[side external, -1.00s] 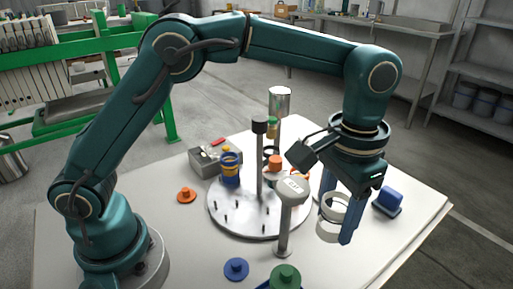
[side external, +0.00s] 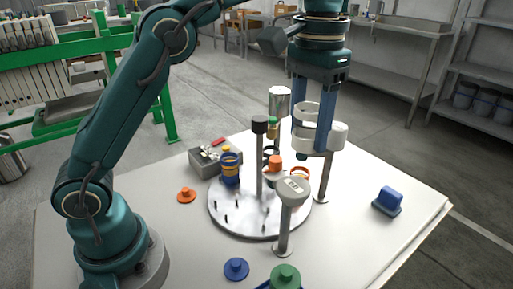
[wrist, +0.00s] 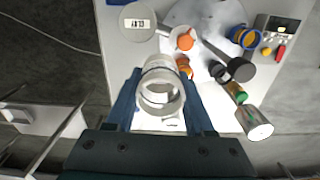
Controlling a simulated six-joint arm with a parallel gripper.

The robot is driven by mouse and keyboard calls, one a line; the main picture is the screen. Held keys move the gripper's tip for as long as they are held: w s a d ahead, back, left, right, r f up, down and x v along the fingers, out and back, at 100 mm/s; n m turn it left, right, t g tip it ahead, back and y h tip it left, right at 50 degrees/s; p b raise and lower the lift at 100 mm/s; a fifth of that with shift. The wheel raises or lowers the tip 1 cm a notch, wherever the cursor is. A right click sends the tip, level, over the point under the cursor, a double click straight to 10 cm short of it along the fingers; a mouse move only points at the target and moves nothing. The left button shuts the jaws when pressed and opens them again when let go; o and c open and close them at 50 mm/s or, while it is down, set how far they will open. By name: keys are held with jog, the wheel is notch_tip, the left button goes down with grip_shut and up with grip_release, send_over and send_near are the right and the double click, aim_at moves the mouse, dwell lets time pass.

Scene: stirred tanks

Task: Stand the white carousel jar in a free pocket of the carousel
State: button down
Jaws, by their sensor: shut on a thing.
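My gripper (side external: 312,140) points down with its two blue fingers shut on the white carousel jar (side external: 305,118). The jar is held upright and well above the table, towards the back right of the carousel (side external: 243,222). In the wrist view the jar (wrist: 160,72) sits between the fingers (wrist: 165,100), and I look down into its open mouth. The carousel is a round pale disc with several short pegs. A blue and yellow jar (side external: 230,172) stands on its back left, and orange-topped pieces (side external: 275,162) stand at its back. The front of the disc shows bare pegs.
A post with a grey-white head (side external: 332,136) stands close beside the jar. A post marked CLAY (side external: 293,190) rises at the carousel's front right; a black-topped post (side external: 260,126) rises from its middle. A metal cylinder (side external: 279,100) is behind. A blue block (side external: 388,202) lies right.

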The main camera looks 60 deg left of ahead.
jog(key=s+a+r+n, duration=0.1)
jog(key=s+a+n, duration=0.1)
jog(key=a, duration=0.5)
jog(key=s+a+r+n, duration=0.1)
jog(key=s+a+n, duration=0.1)
jog(key=a, duration=0.6)
jog(key=s+d+f, duration=0.1)
jog(key=s+f, duration=0.1)
jog(key=f, duration=0.4)
jog(key=s+d+f, duration=0.2)
jog(key=s+f, duration=0.1)
jog(key=f, duration=0.4)
jog(key=shift+f, duration=0.1)
jog(key=shift+f, duration=2.9)
jog(key=shift+f, duration=0.6)
